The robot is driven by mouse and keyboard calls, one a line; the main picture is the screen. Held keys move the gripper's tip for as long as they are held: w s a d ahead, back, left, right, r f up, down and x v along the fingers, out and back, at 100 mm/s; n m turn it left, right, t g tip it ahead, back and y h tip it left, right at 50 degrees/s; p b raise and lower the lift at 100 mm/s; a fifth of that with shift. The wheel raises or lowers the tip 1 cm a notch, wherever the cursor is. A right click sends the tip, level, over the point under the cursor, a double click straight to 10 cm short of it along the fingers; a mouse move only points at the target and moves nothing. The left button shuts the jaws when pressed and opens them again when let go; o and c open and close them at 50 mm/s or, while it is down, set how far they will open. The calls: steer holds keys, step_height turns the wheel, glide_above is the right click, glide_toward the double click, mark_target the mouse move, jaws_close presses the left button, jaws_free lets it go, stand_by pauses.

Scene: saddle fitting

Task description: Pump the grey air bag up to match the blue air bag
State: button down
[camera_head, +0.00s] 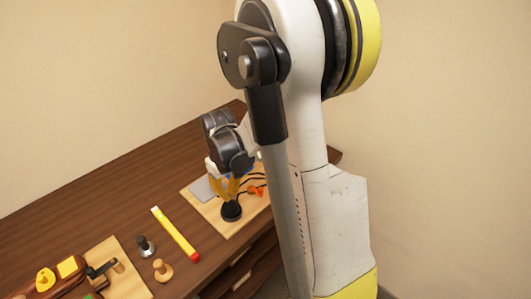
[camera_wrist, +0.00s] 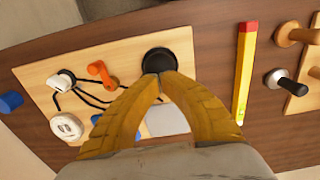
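A black round pad, likely the pump (camera_wrist: 158,58), sits on the light wooden board; in the head view the same black pump (camera_head: 231,212) stands on the board's front part. My gripper (camera_wrist: 158,77) has its yellow fingertips together at the pump's near edge, with nothing seen between them. In the head view my gripper (camera_head: 231,196) points down over the pump; whether it touches cannot be told. A flat grey piece, likely the grey air bag (camera_wrist: 168,121), lies between my fingers, partly hidden. A blue patch (camera_wrist: 97,118), perhaps the blue air bag, is mostly hidden by the left finger.
The board (camera_wrist: 38,72) also holds an orange lever (camera_wrist: 102,73), black tubing, a white round part (camera_wrist: 66,127) and another white part (camera_wrist: 60,82). A yellow-red bar (camera_wrist: 243,75) lies right of the board, with knobs beyond. A blue cylinder (camera_wrist: 11,102) is left.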

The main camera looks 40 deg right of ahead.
mark_target(230, 203)
steer(key=shift+f, duration=0.2)
steer(key=shift+f+b, duration=2.3)
steer(key=shift+f, duration=0.15)
steer(key=shift+r, duration=0.25)
steer(key=shift+r+p, duration=2)
steer(key=shift+r, duration=0.5)
steer(key=shift+f, duration=0.2)
